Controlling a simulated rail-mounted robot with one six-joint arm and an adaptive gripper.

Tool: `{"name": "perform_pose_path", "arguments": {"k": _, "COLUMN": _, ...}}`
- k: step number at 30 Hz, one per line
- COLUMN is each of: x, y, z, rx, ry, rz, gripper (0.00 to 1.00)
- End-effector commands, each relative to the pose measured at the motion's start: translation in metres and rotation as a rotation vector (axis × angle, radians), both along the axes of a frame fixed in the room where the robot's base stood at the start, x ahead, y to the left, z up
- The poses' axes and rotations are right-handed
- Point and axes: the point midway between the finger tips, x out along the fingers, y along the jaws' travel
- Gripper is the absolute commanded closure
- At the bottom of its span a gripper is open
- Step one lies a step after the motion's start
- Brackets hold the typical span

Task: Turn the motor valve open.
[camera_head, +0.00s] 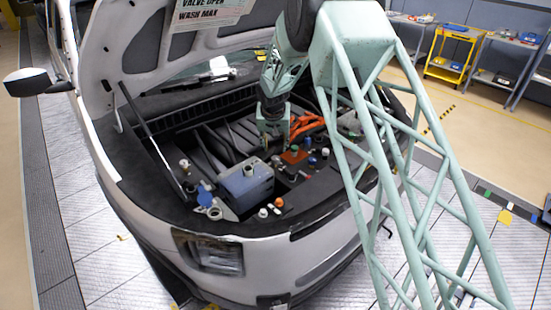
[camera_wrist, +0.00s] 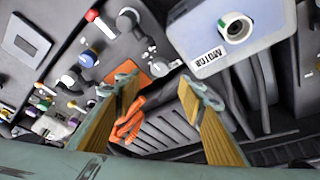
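A blue-grey box (camera_head: 246,186) sits in the open engine bay in the head view. In the wrist view the same box (camera_wrist: 207,28) has a round white port with a dark centre and an upside-down label that seems to read "MOTOR". I cannot tell for sure which fitting is the motor valve. An orange plate (camera_head: 293,156) lies right of the box; it shows in the wrist view too (camera_wrist: 114,77), partly behind a finger. My gripper (camera_wrist: 157,84) is open and empty, its two fingers well apart. In the head view my gripper (camera_head: 275,140) is low over the bay, behind the box.
Several capped fittings crowd the bay, among them a blue cap (camera_head: 205,197) and an orange cap (camera_head: 279,202). Orange cables (camera_head: 305,126) lie close to my gripper and also show between my fingers (camera_wrist: 129,122). The raised hood (camera_head: 140,50) and its prop rod (camera_head: 150,135) stand at the left.

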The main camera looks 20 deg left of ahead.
Motion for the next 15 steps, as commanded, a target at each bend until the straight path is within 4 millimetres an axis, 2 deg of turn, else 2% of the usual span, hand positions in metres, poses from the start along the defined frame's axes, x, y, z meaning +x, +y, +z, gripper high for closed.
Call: {"name": "perform_pose_path", "arguments": {"k": 15, "x": 0.018, "y": 0.005, "z": -0.048, "rx": -0.001, "ry": 0.002, "rz": 0.000, "gripper": 0.63}}
